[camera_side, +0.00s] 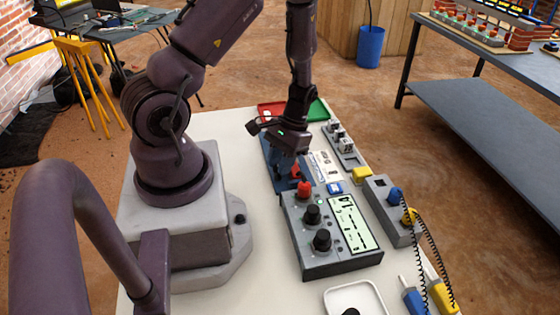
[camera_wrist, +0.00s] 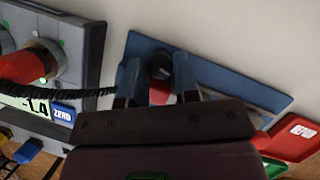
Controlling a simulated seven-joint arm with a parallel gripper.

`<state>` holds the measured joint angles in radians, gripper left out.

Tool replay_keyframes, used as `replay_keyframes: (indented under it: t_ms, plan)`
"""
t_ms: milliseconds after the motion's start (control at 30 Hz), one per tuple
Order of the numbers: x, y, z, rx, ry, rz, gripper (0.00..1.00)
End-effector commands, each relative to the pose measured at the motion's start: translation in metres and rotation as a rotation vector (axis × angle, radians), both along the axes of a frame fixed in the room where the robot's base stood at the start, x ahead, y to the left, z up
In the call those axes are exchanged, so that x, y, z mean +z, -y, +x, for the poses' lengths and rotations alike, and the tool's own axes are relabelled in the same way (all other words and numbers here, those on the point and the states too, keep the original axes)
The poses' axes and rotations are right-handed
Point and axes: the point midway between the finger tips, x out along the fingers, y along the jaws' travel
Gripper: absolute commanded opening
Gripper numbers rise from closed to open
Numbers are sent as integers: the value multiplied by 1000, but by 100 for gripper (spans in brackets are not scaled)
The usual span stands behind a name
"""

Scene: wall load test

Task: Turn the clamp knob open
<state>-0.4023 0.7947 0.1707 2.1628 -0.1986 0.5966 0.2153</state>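My gripper (camera_wrist: 158,82) points down over a blue base plate (camera_wrist: 232,88), with one blue-grey finger on each side of a small red and grey part, which seems to be the clamp knob (camera_wrist: 160,90). The fingers are apart; I cannot tell whether they touch the knob. In the side view my gripper (camera_side: 287,163) is low over the blue plate (camera_side: 270,152), just behind the grey meter box. Red (camera_side: 296,171) shows beside the fingers there, and the rest of the knob is hidden.
The grey meter box (camera_side: 318,258) with black knobs and a red plug (camera_side: 304,188) stands close in front. Red (camera_side: 271,109) and green (camera_side: 319,110) trays lie behind. A grey socket box (camera_side: 381,207) stands right.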

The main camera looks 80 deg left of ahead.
Motion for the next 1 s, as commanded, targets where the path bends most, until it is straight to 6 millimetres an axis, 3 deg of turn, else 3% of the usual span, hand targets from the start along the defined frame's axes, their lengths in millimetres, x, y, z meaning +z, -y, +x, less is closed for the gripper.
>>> replay_keyframes:
  t_ms: [33, 100, 433, 567, 800, 1000]
  plan:
    - [0, 0, 1, -1, 2, 1, 41]
    - [0, 0, 1, -1, 2, 1, 53]
    - [0, 1, 1, -66, 2, 0, 53]
    - [0, 3, 2, -265, 0, 0, 53]
    - [1, 7, 2, -811, 0, 0, 53]
    - [42, 9, 19, -779, 8, 5, 53]
